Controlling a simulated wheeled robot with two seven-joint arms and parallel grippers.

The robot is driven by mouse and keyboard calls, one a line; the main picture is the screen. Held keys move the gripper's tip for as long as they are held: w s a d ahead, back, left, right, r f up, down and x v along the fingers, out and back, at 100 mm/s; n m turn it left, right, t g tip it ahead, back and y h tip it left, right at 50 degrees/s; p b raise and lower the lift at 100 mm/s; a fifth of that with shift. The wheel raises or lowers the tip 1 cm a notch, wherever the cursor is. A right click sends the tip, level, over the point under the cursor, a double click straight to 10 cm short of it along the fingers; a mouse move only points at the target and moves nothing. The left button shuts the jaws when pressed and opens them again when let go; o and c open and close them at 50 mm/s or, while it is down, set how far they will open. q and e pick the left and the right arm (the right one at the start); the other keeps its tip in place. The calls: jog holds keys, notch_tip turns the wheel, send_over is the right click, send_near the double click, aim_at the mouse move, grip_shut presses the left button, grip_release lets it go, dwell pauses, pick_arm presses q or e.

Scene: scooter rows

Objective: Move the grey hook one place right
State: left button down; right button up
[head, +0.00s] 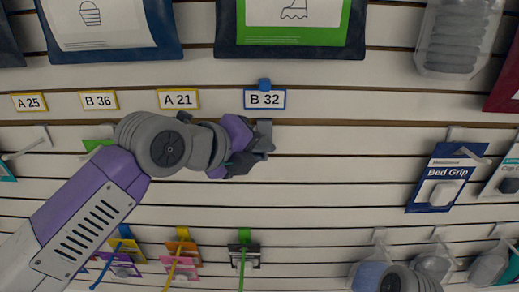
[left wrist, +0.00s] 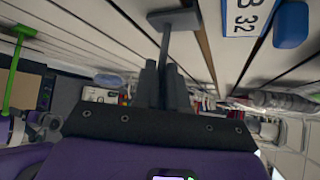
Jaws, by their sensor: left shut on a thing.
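My left gripper (head: 258,150) is at the slatted wall just below the blue-framed B 32 label (head: 264,99). It is shut on the grey hook (head: 264,128), whose upper part shows beside the fingers. In the left wrist view, the grey fingers (left wrist: 161,88) close around the hook's stem, and the hook's wide back plate (left wrist: 175,19) is at the wall near the B 32 label (left wrist: 246,16). I cannot tell whether the plate is seated in the slot.
Yellow-framed labels A 21 (head: 178,99), B 36 (head: 99,100) and A 25 (head: 29,102) line the rail leftward. A green hook (head: 97,144) is partly behind my arm. The wall right of the grey hook is bare up to the Bed Grip pack (head: 440,185). Coloured hooks hang below (head: 182,250).

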pick_arm(q)
jog(key=shift+s+b, duration=0.9)
jog(key=shift+s, duration=0.2)
pick_arm(e)
jog(key=shift+f, duration=0.95)
pick_arm(q)
jog(key=shift+s+r+b, duration=0.15)
jog(key=shift+s+b, duration=0.45)
jog(key=shift+s, duration=0.6)
jog(key=shift+s+r+b, duration=0.1)
jog(key=shift+s+b, duration=0.5)
jog(key=shift+s, duration=0.55)
pick_arm(e)
jog(key=shift+f, duration=1.15)
pick_arm(q)
jog(key=shift+d, duration=0.1)
pick_arm(e)
jog(key=shift+r+p, duration=2.1)
jog(key=shift+p, duration=0.05)
pick_arm(q)
jog(key=d+p, duration=0.4)
jog(key=d, duration=1.2)
jog(key=shift+d+p, duration=0.35)
jog(key=shift+d, duration=0.05)
pick_arm(e)
jog(key=shift+r, duration=2.4)
pick_arm(q)
jog(key=shift+f, duration=0.1)
